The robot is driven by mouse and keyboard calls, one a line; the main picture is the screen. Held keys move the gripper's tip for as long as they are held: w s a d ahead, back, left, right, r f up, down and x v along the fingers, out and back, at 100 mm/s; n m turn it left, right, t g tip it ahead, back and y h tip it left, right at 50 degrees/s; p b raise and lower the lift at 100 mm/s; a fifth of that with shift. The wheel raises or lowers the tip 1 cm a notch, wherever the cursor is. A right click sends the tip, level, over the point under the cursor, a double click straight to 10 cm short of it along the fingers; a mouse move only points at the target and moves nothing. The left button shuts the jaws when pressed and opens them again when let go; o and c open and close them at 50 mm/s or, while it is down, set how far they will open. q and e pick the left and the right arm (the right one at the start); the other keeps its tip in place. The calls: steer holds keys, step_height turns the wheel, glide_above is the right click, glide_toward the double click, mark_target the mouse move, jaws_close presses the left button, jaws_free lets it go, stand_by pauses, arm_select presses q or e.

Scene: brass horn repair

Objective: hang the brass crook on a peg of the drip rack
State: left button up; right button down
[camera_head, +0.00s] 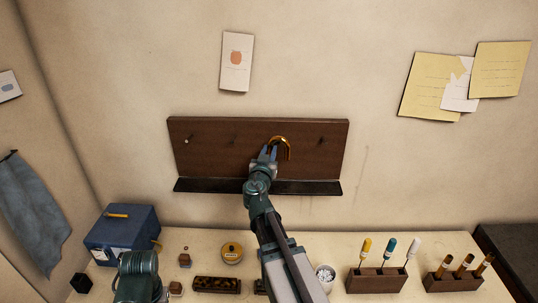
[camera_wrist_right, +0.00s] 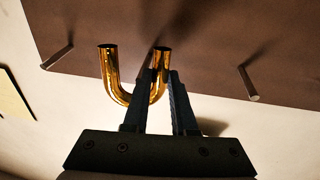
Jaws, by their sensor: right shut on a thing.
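The brass crook (camera_head: 287,145) is a shiny golden U-shaped tube. In the head view its bend is at the top, in front of the right half of the dark wooden drip rack (camera_head: 210,165). My right gripper (camera_head: 268,153) is shut on one leg of it, which also shows in the right wrist view (camera_wrist_right: 115,80). There a dark peg-like shape (camera_wrist_right: 149,60) shows between the legs, partly behind a finger; I cannot tell whether the crook touches it. Other pegs stand free, one at the left (camera_wrist_right: 57,57) and one at the right (camera_wrist_right: 249,85). My left gripper is out of view.
A dark ledge (camera_head: 220,187) runs along the rack's bottom.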

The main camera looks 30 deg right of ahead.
steer(key=shift+a+f+x, duration=0.1)
steer(key=shift+x, duration=0.9)
steer(key=shift+a+f+x, duration=0.1)
steer(key=shift+x, duration=0.9)
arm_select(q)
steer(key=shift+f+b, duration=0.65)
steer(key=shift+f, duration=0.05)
arm_select(e)
steer(key=shift+w+d+f, duration=0.25)
steer(key=shift+w+f, duration=0.25)
steer(key=shift+w, duration=0.1)
steer(key=c, duration=0.6)
jaws_free()
steer(key=shift+c, duration=0.2)
steer(key=shift+s, duration=0.1)
